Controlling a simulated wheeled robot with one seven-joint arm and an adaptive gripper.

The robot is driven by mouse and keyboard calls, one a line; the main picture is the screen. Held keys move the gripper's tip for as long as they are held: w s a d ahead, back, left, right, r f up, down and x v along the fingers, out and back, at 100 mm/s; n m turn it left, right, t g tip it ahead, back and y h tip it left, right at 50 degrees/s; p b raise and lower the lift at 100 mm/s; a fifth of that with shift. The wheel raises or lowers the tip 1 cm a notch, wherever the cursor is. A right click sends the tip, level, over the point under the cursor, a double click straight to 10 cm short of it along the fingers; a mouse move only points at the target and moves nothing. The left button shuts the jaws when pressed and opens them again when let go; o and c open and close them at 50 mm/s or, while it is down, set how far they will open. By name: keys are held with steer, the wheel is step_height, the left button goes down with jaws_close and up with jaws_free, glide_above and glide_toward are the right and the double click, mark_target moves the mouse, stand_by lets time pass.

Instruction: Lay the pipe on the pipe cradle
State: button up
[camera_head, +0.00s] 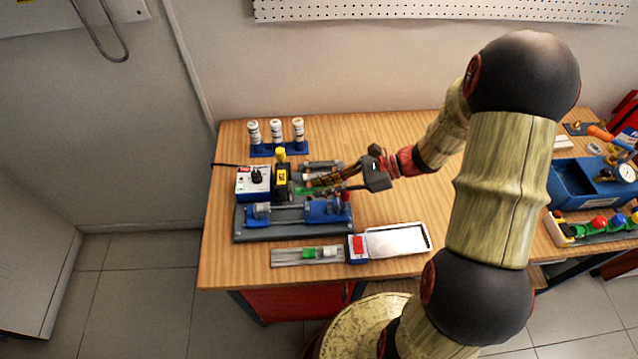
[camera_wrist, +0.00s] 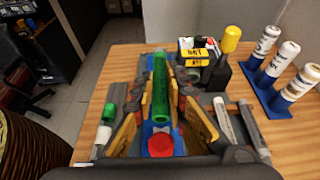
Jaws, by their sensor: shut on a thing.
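My gripper (camera_head: 325,187) is over the left part of the workbench, above the back edge of a blue fixture. In the wrist view, its orange-yellow fingers (camera_wrist: 160,105) are shut on a green, see-through pipe (camera_wrist: 160,88). The pipe points away from the wrist; its green also shows in the head view (camera_head: 304,191). The blue fixture (camera_head: 318,211), with grey clamp parts on a dark base plate (camera_head: 262,232), lies just in front of the gripper. I cannot tell for certain which part is the pipe cradle, or whether the pipe touches anything below.
A control box (camera_head: 253,183) and a yellow-capped bottle (camera_head: 281,172) stand close by. Grey pipes (camera_head: 322,166) lie behind the gripper. White bottles (camera_head: 276,130) stand in a blue rack. A grey strip (camera_head: 285,257) and white tray (camera_head: 398,240) lie in front. The middle bench is clear.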

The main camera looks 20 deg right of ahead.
steer(key=shift+f, duration=0.15)
steer(key=shift+f+b, duration=2.2)
steer(key=shift+f, duration=0.05)
steer(key=shift+f+b, duration=0.3)
steer(key=shift+f, duration=0.6)
steer(key=o, duration=0.9)
steer(key=shift+c, duration=0.2)
steer(key=shift+d+r, duration=0.1)
steer(key=v, duration=1.1)
steer(key=shift+d, duration=0.4)
steer(key=shift+s, duration=0.1)
